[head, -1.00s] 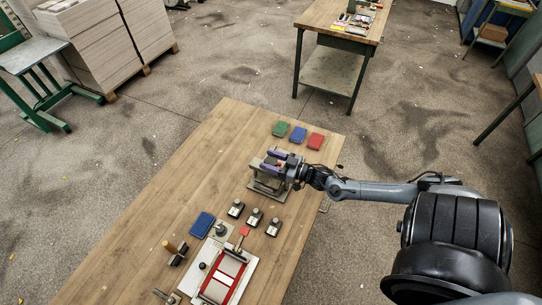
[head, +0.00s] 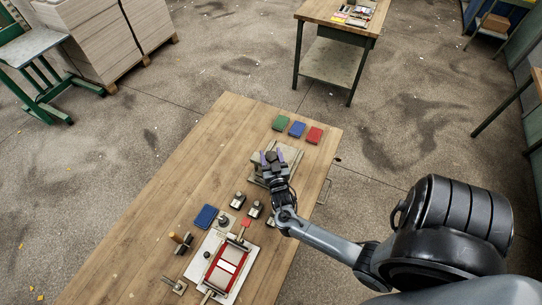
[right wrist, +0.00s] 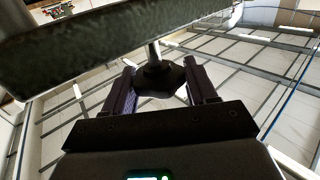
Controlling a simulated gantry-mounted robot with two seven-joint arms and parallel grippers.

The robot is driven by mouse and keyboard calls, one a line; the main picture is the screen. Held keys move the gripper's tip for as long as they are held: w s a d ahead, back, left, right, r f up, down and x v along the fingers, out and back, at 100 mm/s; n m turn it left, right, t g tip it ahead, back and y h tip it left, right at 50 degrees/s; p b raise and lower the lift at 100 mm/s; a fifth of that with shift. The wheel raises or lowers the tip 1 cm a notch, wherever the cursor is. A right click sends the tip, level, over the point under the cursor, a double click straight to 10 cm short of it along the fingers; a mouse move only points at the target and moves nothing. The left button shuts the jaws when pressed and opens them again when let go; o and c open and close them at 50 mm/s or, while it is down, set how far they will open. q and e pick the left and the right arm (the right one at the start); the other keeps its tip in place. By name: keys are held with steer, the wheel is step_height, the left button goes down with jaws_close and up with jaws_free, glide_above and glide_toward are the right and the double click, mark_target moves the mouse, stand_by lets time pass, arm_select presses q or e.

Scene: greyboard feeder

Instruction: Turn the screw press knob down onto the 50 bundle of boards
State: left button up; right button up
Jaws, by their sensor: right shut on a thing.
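The screw press (head: 291,153) stands near the right edge of the wooden table. My right gripper (head: 273,158) is over it, with its purple fingers on either side of the dark knob. In the right wrist view the lobed black knob (right wrist: 158,82) sits between the two fingers of the right gripper (right wrist: 163,78), which is shut on it. The knob's shaft meets the press's grey crossbar (right wrist: 90,45). The bundle of boards under the press cannot be made out; the gripper and press cover that spot. My left gripper is not in view.
Nearer are small black-based knobbed pieces (head: 238,201), a blue block (head: 205,216) and a red-framed fixture (head: 227,266). The table's left part (head: 170,200) is clear.

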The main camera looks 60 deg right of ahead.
steer(key=m+g+h+b, duration=0.1)
steer(key=m+g+h, duration=0.1)
steer(key=shift+f+g, duration=0.1)
steer(key=shift+g, duration=0.3)
steer(key=shift+m+g+h+b, duration=0.5)
steer(key=shift+m+g+b, duration=0.2)
steer(key=shift+m+g, duration=0.25)
steer(key=shift+g, duration=0.35)
steer(key=o, duration=1)
steer(key=shift+a, duration=0.1)
